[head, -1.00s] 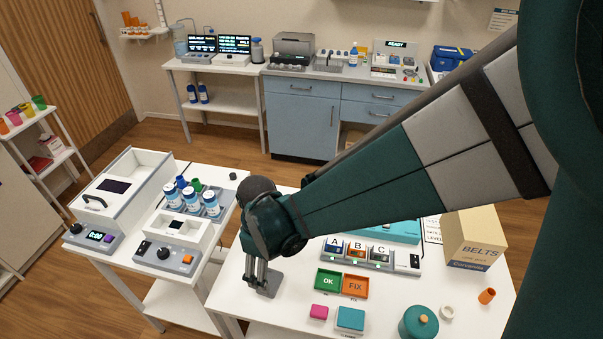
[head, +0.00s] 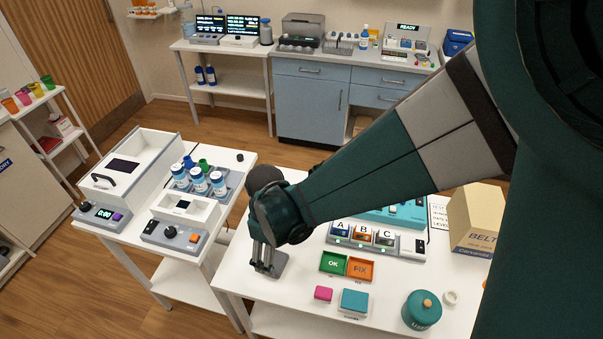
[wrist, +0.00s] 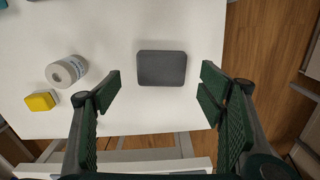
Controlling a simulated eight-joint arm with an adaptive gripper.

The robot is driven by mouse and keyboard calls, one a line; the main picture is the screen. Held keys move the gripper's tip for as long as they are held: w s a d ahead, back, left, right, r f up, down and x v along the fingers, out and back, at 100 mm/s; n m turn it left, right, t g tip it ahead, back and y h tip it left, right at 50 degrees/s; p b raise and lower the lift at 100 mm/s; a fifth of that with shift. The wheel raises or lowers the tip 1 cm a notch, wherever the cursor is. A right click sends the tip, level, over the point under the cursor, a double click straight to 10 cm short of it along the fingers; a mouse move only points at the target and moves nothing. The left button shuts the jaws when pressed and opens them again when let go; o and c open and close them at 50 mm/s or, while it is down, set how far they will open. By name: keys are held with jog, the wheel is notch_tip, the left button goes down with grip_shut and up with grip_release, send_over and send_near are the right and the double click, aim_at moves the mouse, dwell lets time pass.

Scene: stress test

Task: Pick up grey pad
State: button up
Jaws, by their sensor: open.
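The grey pad (wrist: 162,68) is a dark, rounded square lying flat on the white table near its edge. In the wrist view it is centred ahead of my open fingers, in line with the gap between them. My gripper (wrist: 160,92) is empty, with one green ridged finger on each side and clear space between each finger and the pad. In the head view my gripper (head: 264,268) points down at the table's left end, and the pad (head: 279,262) is partly hidden behind its fingers. I cannot tell the exact height above the pad.
In the wrist view a white roll (wrist: 67,70) and a yellow block (wrist: 40,101) lie left of the left finger. In the head view a green OK tray (head: 333,263), an orange FIX tray (head: 360,268) and a pink block (head: 323,293) lie right of the gripper.

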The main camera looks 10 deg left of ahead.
aim_at(275, 261)
jog(key=shift+s+f+b, duration=0.1)
jog(key=shift+f+b, duration=0.5)
jog(key=shift+f, duration=2)
jog(key=c, duration=0.8)
